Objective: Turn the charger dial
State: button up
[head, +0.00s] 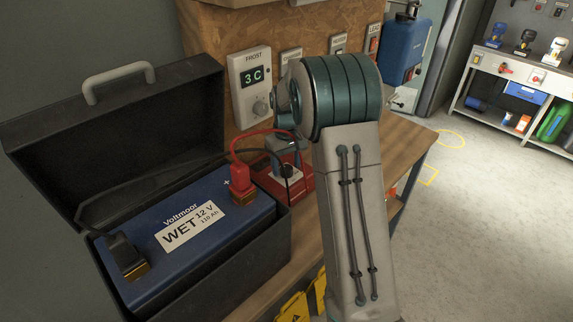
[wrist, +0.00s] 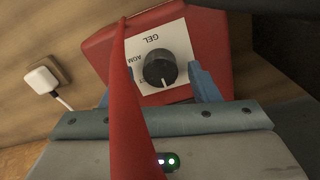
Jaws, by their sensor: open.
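The red charger (wrist: 216,38) fills the top of the wrist view. Its white plate (wrist: 178,34) reads GEL upside down at the top and AGM at the left; other print is partly hidden. The black charger dial (wrist: 160,68) has a white mark pointing to the bottom of the picture. My gripper (wrist: 156,82) is open, its blue fingers on either side of the dial; contact cannot be told. In the head view the charger (head: 305,184) is partly behind my arm. The blue battery (head: 222,240) is labelled WET 12 V 110 Ah.
A red cable (wrist: 130,100) crosses the wrist view in front of my gripper. The battery sits in an open black case (head: 135,115). A white plug (wrist: 40,80) is beside the charger.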

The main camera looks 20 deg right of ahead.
jog(key=shift+f, duration=0.5)
jog(key=shift+c, duration=0.3)
jog(key=c, duration=0.9)
jog(key=m+b, duration=0.1)
jog(key=m, duration=0.4)
jog(key=shift+m, duration=0.3)
jog(key=m, duration=0.6)
jog(key=shift+r, duration=0.1)
